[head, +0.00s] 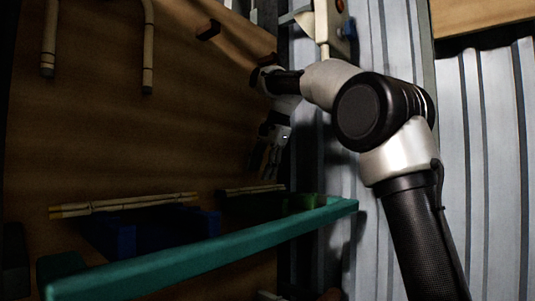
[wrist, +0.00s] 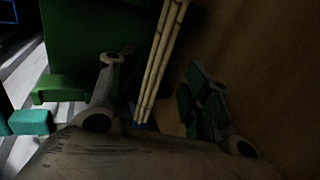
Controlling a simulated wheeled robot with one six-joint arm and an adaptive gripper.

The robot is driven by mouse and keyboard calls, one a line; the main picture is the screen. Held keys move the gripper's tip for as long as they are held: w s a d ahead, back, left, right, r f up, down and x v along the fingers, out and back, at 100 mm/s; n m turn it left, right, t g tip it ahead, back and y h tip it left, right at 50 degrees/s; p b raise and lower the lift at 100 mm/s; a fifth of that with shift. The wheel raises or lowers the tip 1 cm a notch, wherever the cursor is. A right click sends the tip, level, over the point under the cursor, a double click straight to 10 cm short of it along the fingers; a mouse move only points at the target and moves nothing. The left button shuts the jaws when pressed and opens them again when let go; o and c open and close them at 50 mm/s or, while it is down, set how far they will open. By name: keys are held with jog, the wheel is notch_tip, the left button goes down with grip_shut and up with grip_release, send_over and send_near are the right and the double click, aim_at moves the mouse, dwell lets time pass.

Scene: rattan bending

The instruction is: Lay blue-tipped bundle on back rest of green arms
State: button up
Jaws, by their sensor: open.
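The blue-tipped bundle (wrist: 160,62) is several pale canes side by side, running between my finger pair in the wrist view. A bit of blue shows at its lower end. Green holder parts (wrist: 75,45) stand beside it. In the head view, a bundle (head: 252,189) that appears to be the same one lies across the dark holder by the green arms (head: 300,201). My gripper (head: 268,168) is just above its right end, fingers down. In the wrist view my gripper (wrist: 155,95) is open, with a finger on each side of the bundle. Contact beneath the bundle is hidden.
A yellow-tipped bundle (head: 125,204) lies on a blue holder (head: 120,235) to the left. A teal rail (head: 210,253) crosses in front of the holders. Bent canes (head: 148,45) are at the board's upper left. A corrugated metal wall (head: 490,150) stands to the right.

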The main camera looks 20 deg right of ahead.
jog(key=v, duration=0.6)
jog(key=shift+r, duration=0.3)
jog(key=shift+s+d, duration=0.1)
jog(key=shift+s, duration=0.05)
